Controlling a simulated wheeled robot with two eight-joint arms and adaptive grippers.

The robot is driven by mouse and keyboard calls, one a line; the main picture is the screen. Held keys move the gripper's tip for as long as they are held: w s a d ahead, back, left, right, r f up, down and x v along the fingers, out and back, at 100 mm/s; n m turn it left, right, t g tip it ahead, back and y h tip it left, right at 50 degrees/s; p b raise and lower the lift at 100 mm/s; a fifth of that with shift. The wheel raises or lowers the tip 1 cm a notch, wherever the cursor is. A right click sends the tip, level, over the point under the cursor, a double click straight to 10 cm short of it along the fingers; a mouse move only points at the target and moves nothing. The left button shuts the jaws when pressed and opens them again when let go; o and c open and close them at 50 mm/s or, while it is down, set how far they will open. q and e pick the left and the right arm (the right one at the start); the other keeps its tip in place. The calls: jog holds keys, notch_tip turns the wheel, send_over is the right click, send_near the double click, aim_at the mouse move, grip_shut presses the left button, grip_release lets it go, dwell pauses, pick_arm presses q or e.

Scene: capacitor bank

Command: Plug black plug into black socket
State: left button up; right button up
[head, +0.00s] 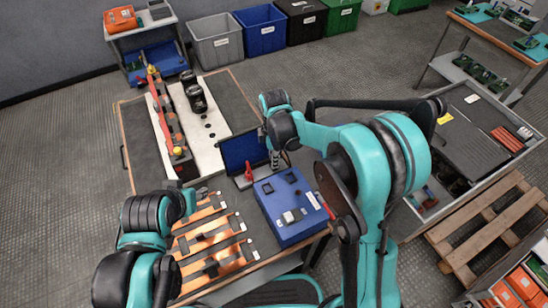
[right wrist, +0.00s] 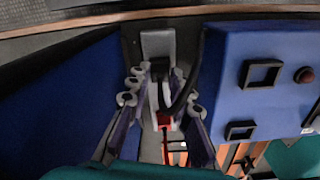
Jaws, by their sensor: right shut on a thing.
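My right gripper (head: 275,160) is low between the blue screen and the blue box. In the right wrist view its two fingers (right wrist: 160,95) are shut around a dark plug (right wrist: 158,68) with a black cable (right wrist: 186,95) beside it. The plug's lower part is hard to make out. The blue box (head: 280,220) has square black sockets on top, one (head: 268,188) near its left edge and another (head: 290,178) further right. These sockets also show in the right wrist view (right wrist: 262,73), to the right of the gripper.
A red connector (head: 248,173) stands beside the screen (head: 240,150); red also shows between the fingers in the wrist view (right wrist: 165,121). Orange strips (head: 205,235) lie at the table's front. A white panel (head: 205,125) with a red bar (head: 165,120) is at the back left.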

jog(key=shift+f, duration=0.4)
jog(key=o, duration=0.9)
jog(key=shift+c, duration=0.2)
jog(key=shift+r, duration=0.1)
notch_tip(320, 180, up, 12)
jog(key=s+d+m+t, duration=0.3)
jog(key=s+d+m, duration=0.3)
jog(key=s+m, duration=0.3)
jog(key=s+d+r+m+t, duration=0.1)
jog(key=s+d+m+t, duration=0.3)
jog(key=s+d+m, duration=0.3)
jog(key=s+m, duration=0.2)
jog(key=m, duration=0.1)
jog(key=shift+s+d+r, duration=0.15)
jog(key=shift+s+r, duration=0.05)
jog(key=shift+r, duration=0.1)
